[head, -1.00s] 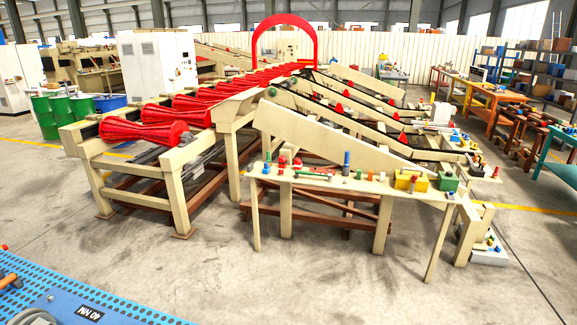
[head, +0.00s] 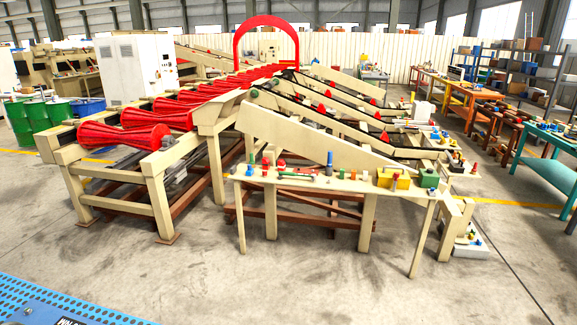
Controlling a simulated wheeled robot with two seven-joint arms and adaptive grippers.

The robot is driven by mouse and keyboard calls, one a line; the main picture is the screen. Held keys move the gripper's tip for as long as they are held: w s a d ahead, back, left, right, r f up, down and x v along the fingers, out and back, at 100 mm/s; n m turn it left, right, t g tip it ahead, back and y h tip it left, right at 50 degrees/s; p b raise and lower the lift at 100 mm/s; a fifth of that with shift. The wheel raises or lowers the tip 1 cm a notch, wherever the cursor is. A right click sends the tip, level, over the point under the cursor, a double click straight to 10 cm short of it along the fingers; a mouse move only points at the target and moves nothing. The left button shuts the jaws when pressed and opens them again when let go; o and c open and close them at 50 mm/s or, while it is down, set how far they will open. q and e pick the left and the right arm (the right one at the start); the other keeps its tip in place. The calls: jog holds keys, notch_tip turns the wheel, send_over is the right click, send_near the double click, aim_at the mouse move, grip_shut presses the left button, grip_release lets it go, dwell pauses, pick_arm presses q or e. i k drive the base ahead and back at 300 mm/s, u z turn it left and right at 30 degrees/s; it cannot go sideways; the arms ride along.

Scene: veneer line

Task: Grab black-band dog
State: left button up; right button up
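A narrow beige table (head: 330,186) stands in front of the conveyor line in the head view. Several small coloured parts lie on it, among them a blue upright cylinder (head: 329,164), a green-handled tool (head: 296,175), a yellow box (head: 394,178) and a green box (head: 429,178). They are too small and distant for me to tell which one is the black-band dog. Neither of my grippers is in view.
The conveyor with red rollers (head: 125,136) and a red arch (head: 266,38) fills the middle. A blue perforated surface (head: 60,303) is at the lower left. A teal table (head: 555,160) stands at right. The floor before the beige table is clear.

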aim_at(266, 161)
jog(key=z, duration=0.65)
jog(key=i, duration=2.55)
jog(key=u, duration=0.7)
